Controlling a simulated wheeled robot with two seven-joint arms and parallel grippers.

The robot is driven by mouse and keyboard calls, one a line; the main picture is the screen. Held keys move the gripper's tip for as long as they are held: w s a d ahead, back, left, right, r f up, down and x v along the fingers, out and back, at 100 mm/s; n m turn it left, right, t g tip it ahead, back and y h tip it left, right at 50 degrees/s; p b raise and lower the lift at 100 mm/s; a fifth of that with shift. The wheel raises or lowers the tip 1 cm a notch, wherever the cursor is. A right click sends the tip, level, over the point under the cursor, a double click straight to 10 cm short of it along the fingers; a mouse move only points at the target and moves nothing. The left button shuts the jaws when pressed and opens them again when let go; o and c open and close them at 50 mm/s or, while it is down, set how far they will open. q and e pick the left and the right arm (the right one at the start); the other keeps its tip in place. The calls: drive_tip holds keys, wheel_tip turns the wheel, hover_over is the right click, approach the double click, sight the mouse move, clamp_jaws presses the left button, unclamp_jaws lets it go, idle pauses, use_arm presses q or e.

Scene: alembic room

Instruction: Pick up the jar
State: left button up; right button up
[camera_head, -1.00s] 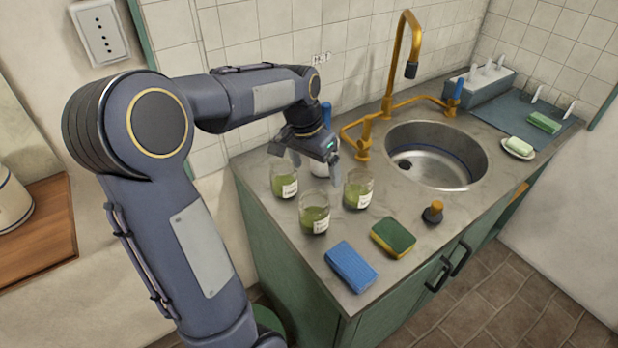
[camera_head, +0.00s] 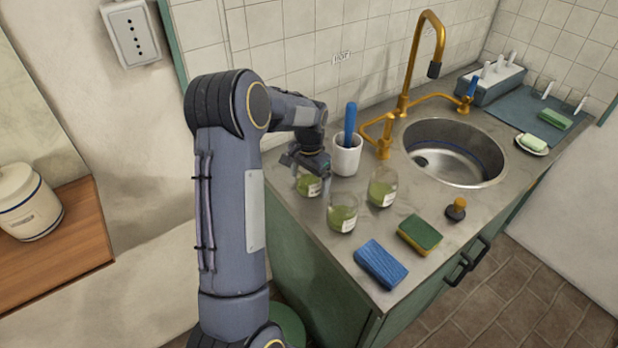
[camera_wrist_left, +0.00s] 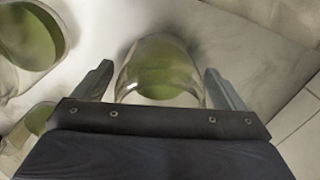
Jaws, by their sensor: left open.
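Three glass jars with green contents and white labels stand on the counter. The back left jar (camera_head: 309,186) is under my left gripper (camera_head: 306,172), which partly hides it. In the left wrist view this jar (camera_wrist_left: 160,75) lies between the two fingers of the gripper (camera_wrist_left: 160,85), with a gap on each side. The fingers are open. The front jar (camera_head: 342,214) and the right jar (camera_head: 383,188) stand apart from it. My right gripper is not in view.
A white cup (camera_head: 347,158) with a blue-handled tool stands just behind the jars. A blue sponge (camera_head: 380,264), a green and yellow sponge (camera_head: 419,235) and a stopper (camera_head: 456,209) lie at the front. The brass faucet (camera_head: 402,105) and sink (camera_head: 455,153) are to the right.

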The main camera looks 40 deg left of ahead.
use_arm(q)
drive_tip(key=shift+f, duration=0.1)
drive_tip(key=shift+c, duration=0.2)
drive_tip(key=c, duration=1.1)
